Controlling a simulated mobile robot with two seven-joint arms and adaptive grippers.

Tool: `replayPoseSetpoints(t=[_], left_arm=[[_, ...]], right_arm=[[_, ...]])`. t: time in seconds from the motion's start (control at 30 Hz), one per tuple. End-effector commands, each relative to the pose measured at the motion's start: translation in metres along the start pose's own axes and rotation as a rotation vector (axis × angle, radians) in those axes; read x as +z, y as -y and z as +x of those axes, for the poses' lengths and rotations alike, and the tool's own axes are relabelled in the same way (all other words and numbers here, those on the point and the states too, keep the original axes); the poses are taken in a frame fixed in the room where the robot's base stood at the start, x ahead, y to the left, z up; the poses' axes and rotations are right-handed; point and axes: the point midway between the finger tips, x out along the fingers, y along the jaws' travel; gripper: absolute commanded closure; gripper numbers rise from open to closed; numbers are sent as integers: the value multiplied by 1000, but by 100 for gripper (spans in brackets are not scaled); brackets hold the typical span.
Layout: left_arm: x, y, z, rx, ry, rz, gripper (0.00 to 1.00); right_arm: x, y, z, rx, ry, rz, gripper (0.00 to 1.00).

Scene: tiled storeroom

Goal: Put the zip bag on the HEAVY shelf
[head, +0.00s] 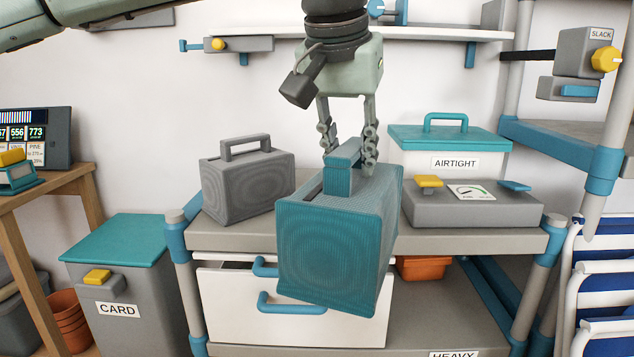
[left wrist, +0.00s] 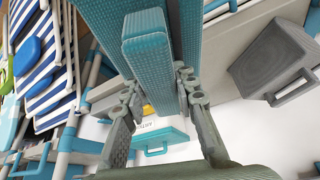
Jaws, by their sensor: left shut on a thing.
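My left gripper (head: 347,150) is shut on the top handle of a teal, boxy, ribbed bag (head: 335,245). The bag hangs slightly tilted in front of the rack's upper shelf, hiding part of it. In the left wrist view, the fingers (left wrist: 158,95) flank the handle of the teal bag (left wrist: 105,25). No zip can be made out. The HEAVY label (head: 455,354) is on the front edge of the lower shelf (head: 440,318), cut by the bottom edge of the head view. My right gripper is not in view.
On the upper shelf (head: 470,243) stand a grey handled case (head: 247,187), an AIRTIGHT box (head: 440,165) and a grey gauge unit (head: 470,208). White drawers (head: 235,305) hang below it on the left. Folded chairs (head: 605,285) stand at right.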

Motion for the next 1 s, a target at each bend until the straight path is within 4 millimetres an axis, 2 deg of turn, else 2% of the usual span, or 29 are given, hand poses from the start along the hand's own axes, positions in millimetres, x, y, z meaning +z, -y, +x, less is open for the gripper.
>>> replayPoseSetpoints(t=[0.37,0.7,1.0], left_arm=[[55,43,47,-31,-4,-77,100],[136,103,116,-79,-2,-185,100],[186,141,160,-110,-5,-255,100]], right_arm=[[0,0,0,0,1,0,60],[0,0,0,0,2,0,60],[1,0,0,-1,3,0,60]])
